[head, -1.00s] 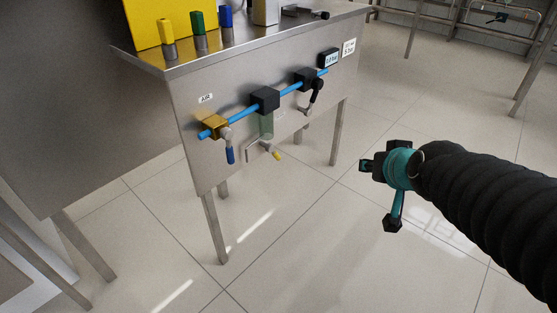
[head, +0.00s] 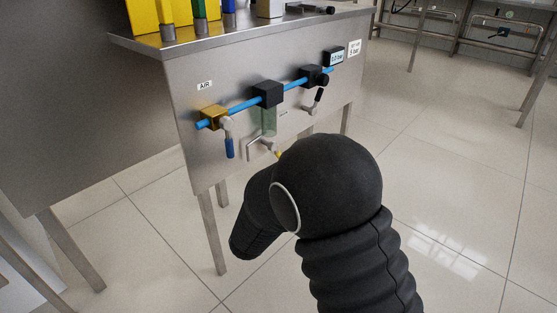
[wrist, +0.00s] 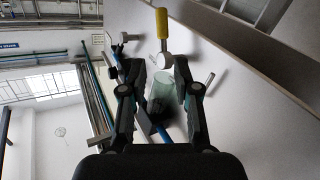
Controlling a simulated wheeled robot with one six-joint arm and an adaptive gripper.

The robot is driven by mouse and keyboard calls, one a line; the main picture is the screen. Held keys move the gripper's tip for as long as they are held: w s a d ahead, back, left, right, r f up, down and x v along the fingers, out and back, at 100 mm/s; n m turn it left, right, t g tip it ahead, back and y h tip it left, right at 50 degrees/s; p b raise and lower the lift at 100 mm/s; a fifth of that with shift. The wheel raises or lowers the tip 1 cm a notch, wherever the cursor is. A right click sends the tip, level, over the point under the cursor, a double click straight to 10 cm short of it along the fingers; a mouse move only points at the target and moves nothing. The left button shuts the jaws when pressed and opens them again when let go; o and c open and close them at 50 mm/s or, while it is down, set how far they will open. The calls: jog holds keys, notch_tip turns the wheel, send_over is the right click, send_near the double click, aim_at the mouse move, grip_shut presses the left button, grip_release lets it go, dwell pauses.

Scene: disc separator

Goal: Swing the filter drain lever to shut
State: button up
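The filter drain lever (head: 279,154) has a yellow tip and sits under the filter's clear greenish bowl (head: 268,122). In the head view my arm hides part of it. In the wrist view its yellow handle (wrist: 162,24) stands out from a pale metal valve at the bowl's end, beyond the fingertips. My gripper (wrist: 158,70) is open, and its two black fingers flank the view of the bowl (wrist: 161,88). I cannot tell whether they touch anything.
A blue-handled lever (head: 229,147) hangs left of the filter by a brass block. A bent metal pipe (head: 250,148) is beside the drain. A black-handled lever (head: 319,96) and gauge (head: 334,57) are to the right. Open tiled floor lies right.

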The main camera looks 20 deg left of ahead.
jog(key=w, duration=0.4)
jog(key=w+a, duration=0.1)
jog(key=w, duration=0.3)
jog(key=w+a+b, duration=0.1)
jog(key=w, duration=0.4)
jog(key=shift+w+a+f, duration=0.1)
jog(key=shift+a+f, duration=0.05)
jog(key=shift+f, duration=0.25)
grip_shut()
